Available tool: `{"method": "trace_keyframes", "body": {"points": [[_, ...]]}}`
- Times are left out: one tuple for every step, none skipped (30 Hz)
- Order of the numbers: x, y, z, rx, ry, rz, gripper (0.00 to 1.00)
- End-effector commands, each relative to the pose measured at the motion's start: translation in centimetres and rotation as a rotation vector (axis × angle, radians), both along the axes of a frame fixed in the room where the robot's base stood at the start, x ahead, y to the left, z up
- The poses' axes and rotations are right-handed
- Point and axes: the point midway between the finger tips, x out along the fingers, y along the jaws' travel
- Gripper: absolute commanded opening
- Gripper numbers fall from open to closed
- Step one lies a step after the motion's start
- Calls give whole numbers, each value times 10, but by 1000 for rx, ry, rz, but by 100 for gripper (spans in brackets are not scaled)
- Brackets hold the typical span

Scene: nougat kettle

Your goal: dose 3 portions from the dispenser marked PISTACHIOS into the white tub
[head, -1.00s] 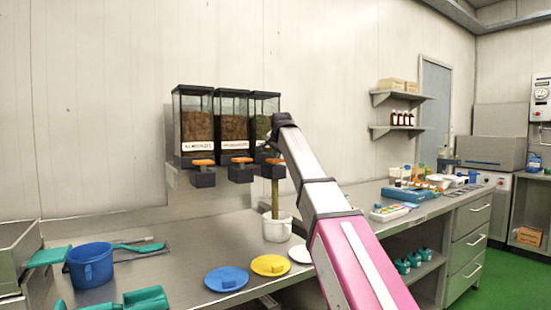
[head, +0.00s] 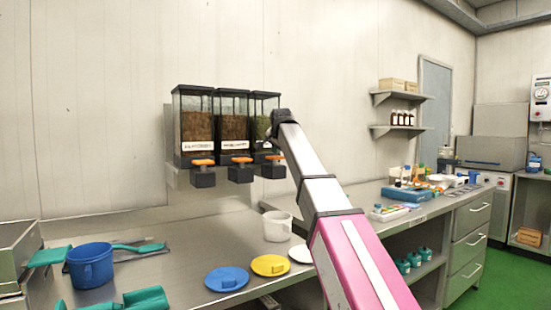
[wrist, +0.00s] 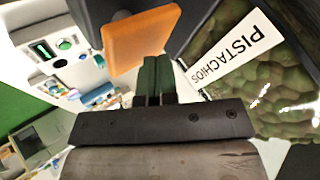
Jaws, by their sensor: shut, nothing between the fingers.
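The dispenser marked PISTACHIOS (wrist: 268,85) is the rightmost of three on the wall, with green nuts behind its clear front; it also shows in the head view (head: 263,104). Its orange lever (wrist: 140,40) is at the top of the wrist view. My gripper (wrist: 156,64) is shut and empty, its dark green fingertips close to the lever; I cannot tell whether they touch. In the head view my arm's end hides the fingers. The white tub (head: 277,227) stands upright on the counter below this dispenser's outlet (head: 273,171). Its contents are hidden.
Two brown-filled dispensers (head: 196,125) hang to the left. Blue (head: 226,280), yellow (head: 269,265) and white (head: 300,254) lids lie before the tub. Bottles and trays crowd the right counter.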

Motion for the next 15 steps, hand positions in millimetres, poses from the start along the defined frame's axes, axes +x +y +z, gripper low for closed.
{"method": "trace_keyframes", "body": {"points": [[0, 0, 3, 0, 0, 0, 0], [0, 0, 5, 0, -1, -1, 0], [0, 0, 7, 0, -1, 0, 0], [0, 0, 8, 0, -1, 0, 0], [0, 0, 9, 0, -1, 0, 0], [0, 0, 10, 0, -1, 0, 0], [0, 0, 11, 0, -1, 0, 0], [0, 0, 11, 0, -1, 0, 0], [0, 0, 11, 0, -1, 0, 0], [0, 0, 11, 0, -1, 0, 0], [0, 0, 11, 0, -1, 0, 0], [0, 0, 11, 0, -1, 0, 0], [0, 0, 11, 0, -1, 0, 0], [0, 0, 11, 0, -1, 0, 0], [0, 0, 11, 0, -1, 0, 0]]}}
